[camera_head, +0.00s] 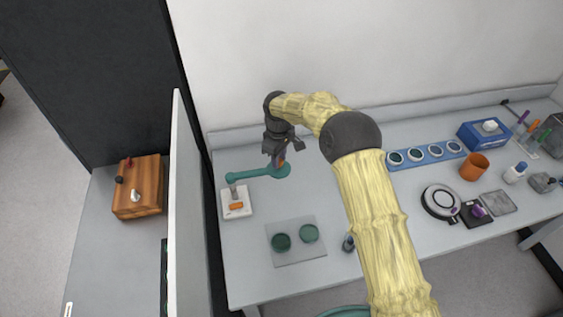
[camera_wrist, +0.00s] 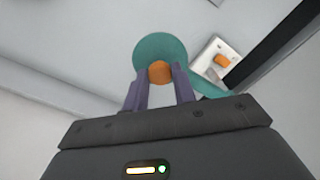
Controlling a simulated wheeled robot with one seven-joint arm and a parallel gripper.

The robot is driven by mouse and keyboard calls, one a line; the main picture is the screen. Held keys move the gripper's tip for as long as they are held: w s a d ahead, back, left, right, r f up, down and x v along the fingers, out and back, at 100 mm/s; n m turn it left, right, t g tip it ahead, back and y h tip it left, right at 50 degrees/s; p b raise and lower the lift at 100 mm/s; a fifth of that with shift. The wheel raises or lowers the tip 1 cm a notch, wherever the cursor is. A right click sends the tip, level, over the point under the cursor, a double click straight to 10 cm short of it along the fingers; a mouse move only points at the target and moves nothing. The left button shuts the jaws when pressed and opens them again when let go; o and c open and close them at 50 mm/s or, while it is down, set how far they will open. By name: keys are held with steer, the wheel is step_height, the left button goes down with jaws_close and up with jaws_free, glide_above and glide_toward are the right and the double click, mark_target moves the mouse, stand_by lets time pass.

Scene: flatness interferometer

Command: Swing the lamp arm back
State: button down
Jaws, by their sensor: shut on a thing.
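The lamp arm's round teal head (camera_head: 283,171) also shows in the wrist view (camera_wrist: 150,48). My gripper (camera_head: 277,160) is over the head, and in the wrist view its two fingers (camera_wrist: 159,85) are shut on an orange knob (camera_wrist: 160,71) on the head. The lower part of the knob is hidden between the fingers.
A grey mat (camera_head: 298,252) with two dark green discs lies in front of the lamp. A white partition (camera_head: 183,200) stands close on the left. A blue strip (camera_head: 432,160) with several discs, an orange cup (camera_head: 474,167) and a blue box (camera_head: 484,135) are to the right.

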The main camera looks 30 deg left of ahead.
steer(key=shift+w+a+r, duration=0.1)
steer(key=shift+w+a, duration=0.05)
steer(key=shift+w, duration=0.05)
stand_by(0.3)
steer(key=c, duration=1.1)
jaws_free()
steer(key=shift+c, duration=0.2)
step_height(320, 180, up, 17)
steer(key=b, duration=0.3)
steer(key=shift+r, duration=0.15)
